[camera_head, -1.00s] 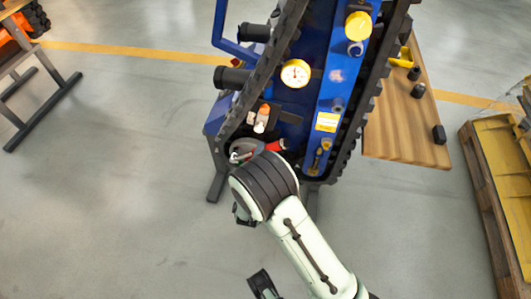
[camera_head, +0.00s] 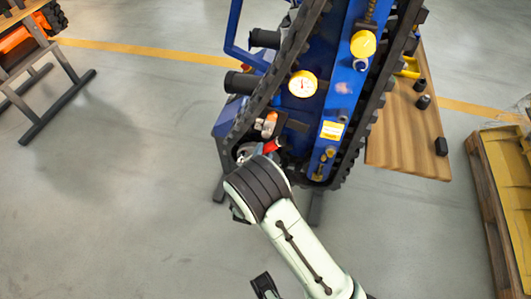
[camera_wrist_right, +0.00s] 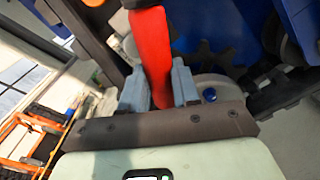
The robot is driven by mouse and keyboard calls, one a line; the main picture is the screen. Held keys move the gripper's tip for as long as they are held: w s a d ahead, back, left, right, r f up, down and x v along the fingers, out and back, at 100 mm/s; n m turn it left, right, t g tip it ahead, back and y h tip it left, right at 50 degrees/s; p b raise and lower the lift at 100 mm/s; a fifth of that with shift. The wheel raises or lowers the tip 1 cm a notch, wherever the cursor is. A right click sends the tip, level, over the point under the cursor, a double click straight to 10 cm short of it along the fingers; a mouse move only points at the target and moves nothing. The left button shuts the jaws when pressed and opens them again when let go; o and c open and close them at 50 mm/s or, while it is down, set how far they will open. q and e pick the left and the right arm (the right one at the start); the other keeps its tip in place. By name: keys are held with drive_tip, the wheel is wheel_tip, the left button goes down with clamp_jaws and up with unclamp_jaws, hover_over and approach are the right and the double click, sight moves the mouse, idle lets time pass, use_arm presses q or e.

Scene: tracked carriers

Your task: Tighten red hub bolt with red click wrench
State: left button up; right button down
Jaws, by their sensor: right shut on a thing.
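The red click wrench (camera_wrist_right: 153,50) shows its red handle between the two grey fingers of my right gripper (camera_wrist_right: 160,80), which is shut on it. In the head view a short red piece of the wrench (camera_head: 272,146) shows just past my right wrist. The grey hub wheel (camera_head: 245,151) sits at the lower end of the blue tracked carrier (camera_head: 327,85), partly behind my wrist. I cannot make out the red hub bolt. A blue bolt head (camera_wrist_right: 209,95) shows beside the gripper in the wrist view. My left gripper is not clearly visible.
The carrier has black tracks (camera_head: 283,73), a yellow-rimmed gauge (camera_head: 302,84) and a yellow cap (camera_head: 363,44). A wooden table (camera_head: 402,130) with small dark parts stands to its right. A yellow-topped pallet (camera_head: 500,185) is at far right.

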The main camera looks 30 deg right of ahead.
use_arm(q)
wheel_tip(320, 180, up, 7)
drive_tip(key=w+p, duration=0.1)
drive_tip(key=p, duration=0.7)
drive_tip(key=shift+d+f, duration=0.15)
use_arm(e)
drive_tip(key=w+a+r+n, duration=0.3)
drive_tip(key=w+a+n, duration=0.2)
drive_tip(key=w+n, duration=0.1)
drive_tip(key=shift+w+a+n, duration=0.4)
drive_tip(key=shift+n, duration=0.4)
use_arm(q)
drive_tip(key=shift+f, duration=0.1)
use_arm(e)
drive_tip(key=shift+s+d+r, duration=0.1)
use_arm(q)
drive_tip(key=shift+f+b, duration=0.4)
use_arm(e)
drive_tip(key=shift+s+d+m, duration=0.4)
drive_tip(key=shift+s+m, duration=0.1)
drive_tip(key=shift+m, duration=0.1)
use_arm(q)
drive_tip(key=shift+s+f+b, duration=0.2)
drive_tip(key=shift+f+b, duration=0.3)
use_arm(e)
drive_tip(key=shift+s+d+m, duration=0.45)
drive_tip(key=shift+s+m, duration=0.05)
drive_tip(key=shift+m, duration=0.1)
